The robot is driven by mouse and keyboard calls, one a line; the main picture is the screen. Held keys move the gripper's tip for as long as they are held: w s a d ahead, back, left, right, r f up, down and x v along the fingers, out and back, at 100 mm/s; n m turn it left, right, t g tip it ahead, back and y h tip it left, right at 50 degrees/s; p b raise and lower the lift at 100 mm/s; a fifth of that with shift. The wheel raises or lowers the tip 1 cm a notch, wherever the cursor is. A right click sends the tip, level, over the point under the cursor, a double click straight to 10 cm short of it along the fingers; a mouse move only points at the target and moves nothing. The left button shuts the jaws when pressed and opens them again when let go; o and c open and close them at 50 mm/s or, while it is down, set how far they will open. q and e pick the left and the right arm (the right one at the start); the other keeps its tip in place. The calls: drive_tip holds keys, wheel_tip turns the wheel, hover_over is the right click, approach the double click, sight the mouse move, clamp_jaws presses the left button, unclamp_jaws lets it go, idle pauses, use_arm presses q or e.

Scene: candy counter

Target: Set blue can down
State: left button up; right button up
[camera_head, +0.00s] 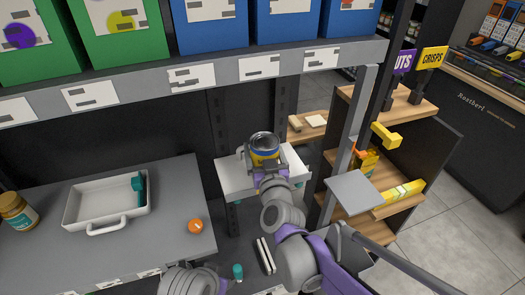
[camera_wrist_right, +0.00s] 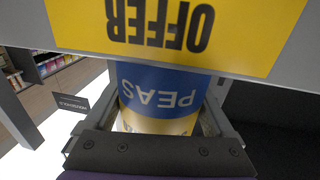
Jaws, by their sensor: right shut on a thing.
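The blue can (camera_head: 264,143) has a blue and yellow body and a grey metal top. It is upright between the fingers of my right gripper (camera_head: 264,160), which is shut on it. The can is over or on a small white platform (camera_head: 232,180); I cannot tell whether its base touches. In the right wrist view the can (camera_wrist_right: 158,95) shows the upside-down word PEAS, with the gripper fingers (camera_wrist_right: 160,122) on both sides. A yellow OFFER sign (camera_wrist_right: 170,30) hides its upper part there.
A grey counter (camera_head: 170,205) at left holds a white tray (camera_head: 85,222) with a teal object, an orange ball (camera_head: 195,226) and a jar (camera_head: 16,211). A shelf with boxes (camera_head: 210,78) runs above. A wooden shelf unit (camera_head: 400,205) and grey post (camera_head: 348,140) stand right.

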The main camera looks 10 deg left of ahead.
drive_tip(key=shift+f, duration=0.35)
drive_tip(key=shift+f, duration=0.1)
drive_tip(key=o, duration=1.6)
drive_tip(key=shift+r, duration=0.2)
drive_tip(key=b+v, duration=0.1)
drive_tip(key=v, duration=1.1)
